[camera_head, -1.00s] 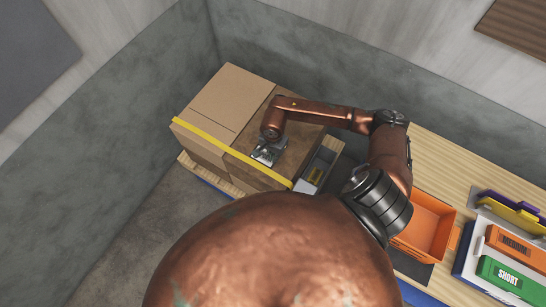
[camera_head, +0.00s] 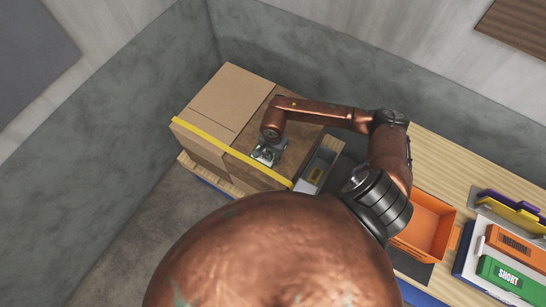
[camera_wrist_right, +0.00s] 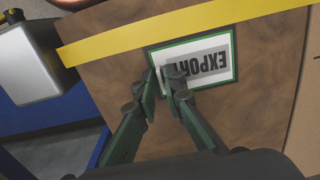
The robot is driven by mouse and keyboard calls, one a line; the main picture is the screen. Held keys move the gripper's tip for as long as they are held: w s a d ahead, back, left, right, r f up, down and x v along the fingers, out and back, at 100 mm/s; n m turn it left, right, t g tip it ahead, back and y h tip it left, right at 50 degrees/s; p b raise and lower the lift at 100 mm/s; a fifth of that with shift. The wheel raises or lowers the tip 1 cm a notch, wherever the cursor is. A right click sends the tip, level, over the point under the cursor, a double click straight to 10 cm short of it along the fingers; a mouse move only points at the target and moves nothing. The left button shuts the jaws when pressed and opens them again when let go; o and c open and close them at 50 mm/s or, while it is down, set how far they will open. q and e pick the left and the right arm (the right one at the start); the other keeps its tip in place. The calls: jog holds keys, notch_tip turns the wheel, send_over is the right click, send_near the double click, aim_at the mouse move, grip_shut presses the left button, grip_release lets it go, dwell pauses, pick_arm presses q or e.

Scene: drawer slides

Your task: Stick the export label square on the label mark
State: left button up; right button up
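The label's left end is partly hidden by a finger. My right gripper (camera_wrist_right: 162,82) is over that end, its fingertips slightly apart with a narrow gap. In the head view the right gripper (camera_head: 266,153) is above the brown part of the box (camera_head: 250,172). My left gripper is not in view.
Yellow tape (camera_head: 232,153) crosses the box beside the mark. A grey holder (camera_head: 317,172) stands right of the box. An orange bin (camera_head: 427,222) and several coloured cases, one green marked "SHORT" (camera_head: 508,276), lie farther right on the wooden bench (camera_head: 440,165).

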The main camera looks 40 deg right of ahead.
jog(key=o, duration=0.3)
jog(key=shift+r, duration=0.1)
jog(key=shift+r, duration=0.1)
notch_tip(320, 180, up, 12)
jog(key=shift+f, duration=0.1)
dwell(0.8)
